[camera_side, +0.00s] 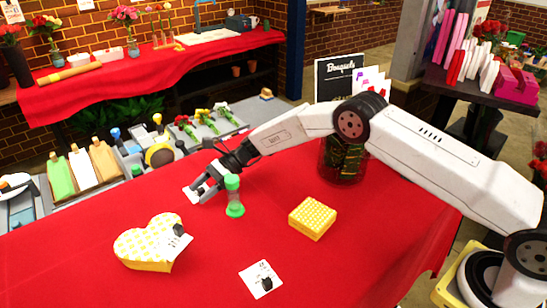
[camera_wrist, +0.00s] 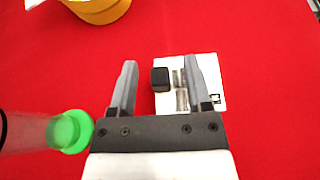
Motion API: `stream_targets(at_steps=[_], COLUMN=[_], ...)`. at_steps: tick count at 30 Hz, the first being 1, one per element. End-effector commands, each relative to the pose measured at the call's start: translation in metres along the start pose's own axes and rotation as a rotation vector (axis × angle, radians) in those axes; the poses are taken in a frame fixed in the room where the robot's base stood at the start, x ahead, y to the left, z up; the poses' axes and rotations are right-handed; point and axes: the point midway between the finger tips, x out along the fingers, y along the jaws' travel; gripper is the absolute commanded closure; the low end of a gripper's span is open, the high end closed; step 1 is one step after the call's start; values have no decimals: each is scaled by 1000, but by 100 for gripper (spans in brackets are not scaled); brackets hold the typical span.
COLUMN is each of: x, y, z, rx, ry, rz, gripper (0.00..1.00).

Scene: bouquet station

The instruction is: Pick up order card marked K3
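My gripper (camera_side: 199,190) is low over the red table, its fingers spread with a gap between them, also in the wrist view (camera_wrist: 160,70). A white card (camera_wrist: 208,78) lies under the fingertips, with a black block on it between the fingers. The right finger covers part of this card, which extends past it to the right. Its small dark marking is unreadable. In the side view the card (camera_side: 190,193) is partly hidden by my gripper. A second card (camera_side: 262,281) lies at the front of the table. A third card (camera_side: 174,242) rests on a heart-shaped box. I cannot read K3 on any card.
A green-capped hourglass (camera_side: 234,197) stands right beside my gripper, and shows close at left in the wrist view (camera_wrist: 68,131). The yellow heart-shaped box (camera_side: 140,243) is at front left. A yellow textured block (camera_side: 312,218) and a dark glass vase (camera_side: 343,163) are to the right.

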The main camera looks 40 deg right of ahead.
Motion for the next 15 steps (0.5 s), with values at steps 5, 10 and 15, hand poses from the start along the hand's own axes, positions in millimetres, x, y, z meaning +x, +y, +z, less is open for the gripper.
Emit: stream_targets(at_steps=[5,10,15], x=[0,0,0], y=[0,0,0], z=[0,0,0], rx=[0,0,0], ry=[0,0,0], rz=[0,0,0], gripper=[96,100,100])
